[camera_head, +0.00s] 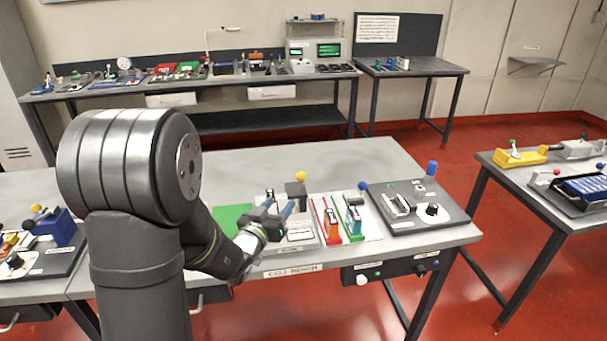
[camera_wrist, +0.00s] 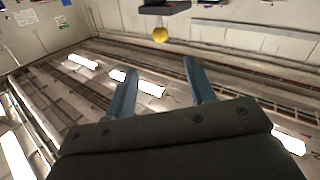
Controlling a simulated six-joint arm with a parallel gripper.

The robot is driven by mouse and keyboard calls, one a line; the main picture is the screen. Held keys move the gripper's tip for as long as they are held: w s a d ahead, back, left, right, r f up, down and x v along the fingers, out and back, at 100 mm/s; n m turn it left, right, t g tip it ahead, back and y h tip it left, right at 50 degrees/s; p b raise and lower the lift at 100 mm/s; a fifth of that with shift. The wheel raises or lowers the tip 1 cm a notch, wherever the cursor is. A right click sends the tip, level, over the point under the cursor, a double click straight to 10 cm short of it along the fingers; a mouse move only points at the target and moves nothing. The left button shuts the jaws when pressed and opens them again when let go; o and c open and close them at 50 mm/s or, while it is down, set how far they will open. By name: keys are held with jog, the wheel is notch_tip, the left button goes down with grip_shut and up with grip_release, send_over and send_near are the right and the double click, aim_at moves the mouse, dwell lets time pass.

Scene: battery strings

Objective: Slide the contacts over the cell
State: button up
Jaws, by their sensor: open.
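My gripper (camera_head: 279,204) is over the middle of the near bench, its two blue-grey fingers apart with nothing between them. In the wrist view my gripper (camera_wrist: 159,68) is also open and empty. A yellow ball knob (camera_head: 300,176) on a dark block (camera_head: 295,189) stands just behind and right of the fingers. The knob (camera_wrist: 160,34) shows beyond the fingertips in the wrist view, apart from them. A pale grey fixture (camera_head: 301,236) lies below and right of the gripper, partly hidden by it. I cannot clearly make out the cell or the contacts.
A green mat (camera_head: 231,217) lies left of the gripper, partly covered by my arm. A red holder (camera_head: 328,224) and a green holder (camera_head: 350,219) stand to the right. The bench's back is clear.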

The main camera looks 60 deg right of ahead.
aim_at(296, 192)
jog(key=w+d, duration=0.1)
jog(key=d, duration=0.4)
jog(key=w+d, duration=0.1)
jog(key=d, duration=0.5)
jog(key=w+d, duration=0.1)
jog(key=d, duration=0.5)
jog(key=shift+w, duration=0.2)
